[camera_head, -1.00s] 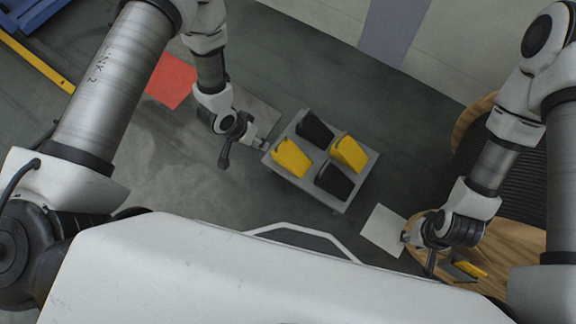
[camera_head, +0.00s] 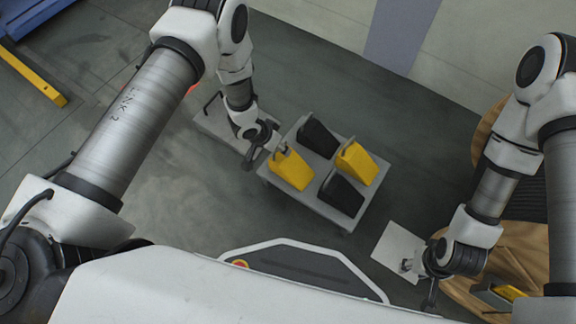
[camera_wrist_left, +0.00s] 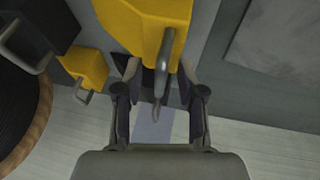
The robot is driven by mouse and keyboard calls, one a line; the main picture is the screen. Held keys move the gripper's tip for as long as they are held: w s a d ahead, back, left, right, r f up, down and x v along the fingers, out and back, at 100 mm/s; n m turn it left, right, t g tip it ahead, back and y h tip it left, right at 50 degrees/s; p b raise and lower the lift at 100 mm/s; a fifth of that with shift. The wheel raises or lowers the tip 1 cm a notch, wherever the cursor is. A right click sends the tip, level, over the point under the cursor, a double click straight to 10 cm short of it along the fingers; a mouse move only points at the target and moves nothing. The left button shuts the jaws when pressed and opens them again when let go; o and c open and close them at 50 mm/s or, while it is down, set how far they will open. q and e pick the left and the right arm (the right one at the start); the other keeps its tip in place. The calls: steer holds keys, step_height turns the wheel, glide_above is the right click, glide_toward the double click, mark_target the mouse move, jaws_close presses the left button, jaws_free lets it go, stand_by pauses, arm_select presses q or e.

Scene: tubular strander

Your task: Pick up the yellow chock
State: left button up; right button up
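A grey platform (camera_head: 352,217) carries two yellow and two black chocks. The nearer-left yellow chock (camera_head: 291,171) stands beside my left gripper (camera_head: 264,154). In the left wrist view, this yellow chock (camera_wrist_left: 145,22) is at the top, with its grey handle (camera_wrist_left: 165,62) reaching down between the open fingers of my left gripper (camera_wrist_left: 160,85). The fingers stand apart on both sides of the handle; I cannot tell whether either touches it. The second yellow chock (camera_head: 355,163) is at the platform's right. My right gripper (camera_head: 417,284) is open and empty, away from the platform.
Black chocks (camera_head: 318,138) (camera_head: 341,193) share the platform. A wooden reel (camera_head: 516,250) stands at the right, near a pale floor plate (camera_head: 397,249).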

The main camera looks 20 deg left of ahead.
arm_select(q)
steer(key=shift+r, duration=0.1)
jaws_close()
steer(key=shift+r+p, duration=0.45)
steer(key=shift+r, duration=0.1)
steer(key=r+p, duration=0.2)
steer(key=r, duration=0.1)
steer(key=shift+s, duration=0.2)
steer(key=s+r+p, duration=0.1)
steer(key=s+p, duration=0.4)
steer(key=s, duration=1)
steer(key=r+p, duration=0.1)
steer(key=r, duration=0.1)
steer(key=r+p, duration=0.3)
steer(key=r, duration=0.1)
steer(key=shift+s+a+p, duration=0.1)
steer(key=shift+s+p, duration=0.2)
steer(key=shift+p, duration=0.1)
